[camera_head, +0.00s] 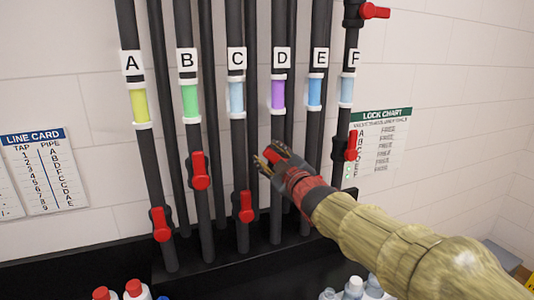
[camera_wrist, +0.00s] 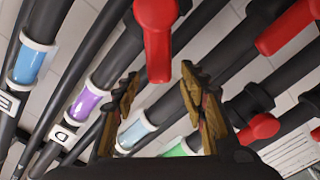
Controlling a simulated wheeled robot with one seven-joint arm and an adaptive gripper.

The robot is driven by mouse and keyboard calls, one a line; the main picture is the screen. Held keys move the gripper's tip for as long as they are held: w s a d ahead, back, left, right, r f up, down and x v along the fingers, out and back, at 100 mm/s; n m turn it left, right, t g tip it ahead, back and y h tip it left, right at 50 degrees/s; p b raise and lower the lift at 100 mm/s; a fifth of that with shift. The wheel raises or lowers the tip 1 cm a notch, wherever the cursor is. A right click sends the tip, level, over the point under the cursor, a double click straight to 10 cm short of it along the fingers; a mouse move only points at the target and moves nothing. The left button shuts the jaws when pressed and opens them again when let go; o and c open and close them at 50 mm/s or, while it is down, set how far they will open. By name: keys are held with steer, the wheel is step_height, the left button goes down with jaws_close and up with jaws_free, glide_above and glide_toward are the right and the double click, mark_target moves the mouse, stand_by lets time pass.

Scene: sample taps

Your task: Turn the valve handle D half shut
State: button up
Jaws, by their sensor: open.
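Pipe D carries a label D (camera_head: 281,57) and a purple sight window (camera_head: 278,94), which also shows in the wrist view (camera_wrist: 84,105). Its red valve handle (camera_wrist: 157,45) appears at the top middle of the wrist view, its free end between my fingertips. In the head view the handle is largely hidden by my gripper, with some red showing among the fingers. My gripper (camera_head: 264,161) is open around the handle's end, with a finger on either side in the wrist view (camera_wrist: 160,82). I cannot tell whether either finger touches it.
Other red handles sit on nearby pipes: A (camera_head: 161,224), B (camera_head: 200,170), C (camera_head: 246,206), and two at the right (camera_head: 352,147) (camera_head: 375,11). A line card (camera_head: 40,170) and a lock chart (camera_head: 382,142) hang on the wall. Bottles (camera_head: 135,290) stand below.

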steer(key=v, duration=0.9)
steer(key=shift+s, duration=0.3)
steer(key=shift+d, duration=0.1)
